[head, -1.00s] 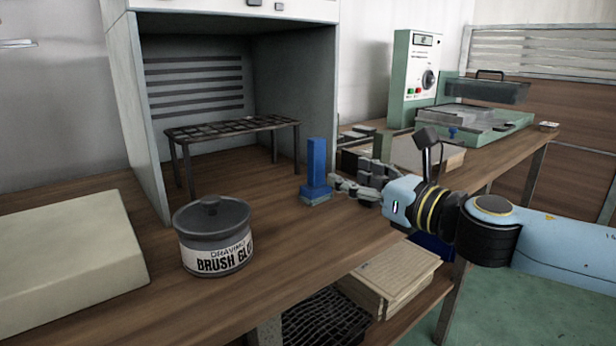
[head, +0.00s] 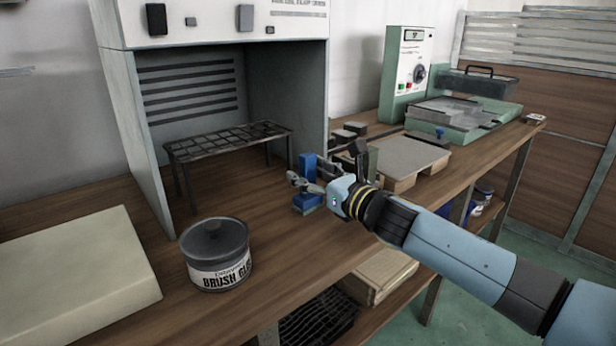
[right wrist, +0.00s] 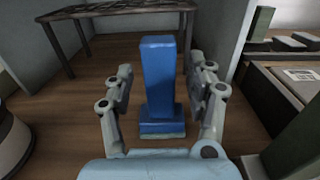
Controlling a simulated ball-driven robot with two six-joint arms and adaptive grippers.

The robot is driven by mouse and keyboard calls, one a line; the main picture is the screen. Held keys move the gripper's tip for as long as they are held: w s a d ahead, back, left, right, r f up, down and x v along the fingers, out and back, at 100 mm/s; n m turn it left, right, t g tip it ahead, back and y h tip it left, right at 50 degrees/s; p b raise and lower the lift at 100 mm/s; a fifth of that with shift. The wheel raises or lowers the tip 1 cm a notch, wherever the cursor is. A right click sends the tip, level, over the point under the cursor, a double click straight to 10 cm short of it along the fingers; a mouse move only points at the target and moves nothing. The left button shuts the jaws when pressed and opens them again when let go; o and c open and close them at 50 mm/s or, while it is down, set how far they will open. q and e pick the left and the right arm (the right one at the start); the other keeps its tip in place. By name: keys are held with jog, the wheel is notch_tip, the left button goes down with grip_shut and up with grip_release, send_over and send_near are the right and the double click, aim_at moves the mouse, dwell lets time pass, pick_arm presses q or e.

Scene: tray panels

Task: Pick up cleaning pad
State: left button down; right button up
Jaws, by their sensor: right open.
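The cleaning pad is a blue block (head: 307,203) with an upright blue handle, standing on the wooden bench beside the opening of the grey booth. My right gripper (head: 308,180) is at it, partly covering it in the head view. In the right wrist view the cleaning pad (right wrist: 159,75) stands upright between the two spread fingers of the gripper (right wrist: 160,85). There is a visible gap on each side of the handle, so the gripper is open and not holding it. My left gripper does not show.
A brush glue pot (head: 217,262) stands at the front of the bench, with a pale slab (head: 75,265) to its left. A wire rack (head: 225,142) stands inside the booth. A wood-framed panel (head: 412,157) and a green machine (head: 405,75) are to the right.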

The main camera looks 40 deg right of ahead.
jog(key=shift+w+f, duration=0.1)
jog(key=shift+w, duration=0.3)
grip_shut()
